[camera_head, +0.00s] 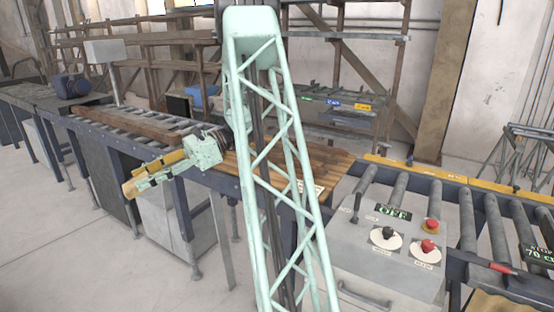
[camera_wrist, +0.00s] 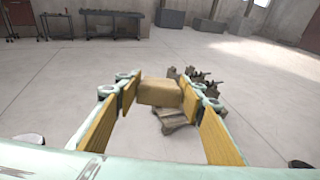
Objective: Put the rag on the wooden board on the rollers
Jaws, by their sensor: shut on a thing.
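My gripper (camera_head: 140,183) hangs out in front of the roller line at left in the head view, with its yellow-padded fingers pointing left. In the wrist view, the fingers (camera_wrist: 160,92) stand apart on both sides of a tan, block-like bundle (camera_wrist: 160,94), which I take to be the rag. A tan bit shows at the fingertips in the head view (camera_head: 129,188). A long brown wooden board (camera_head: 130,123) lies on the rollers behind the gripper. Brown planks (camera_head: 328,162) lie farther right, partly hidden by my pale green lattice arm.
A grey control box (camera_head: 385,235) with knobs and a red button stands at front right, beside more rollers (camera_head: 467,215). Shelving (camera_head: 345,105) stands behind. The wrist view shows open concrete floor (camera_wrist: 60,100) with grey and brown items below the bundle.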

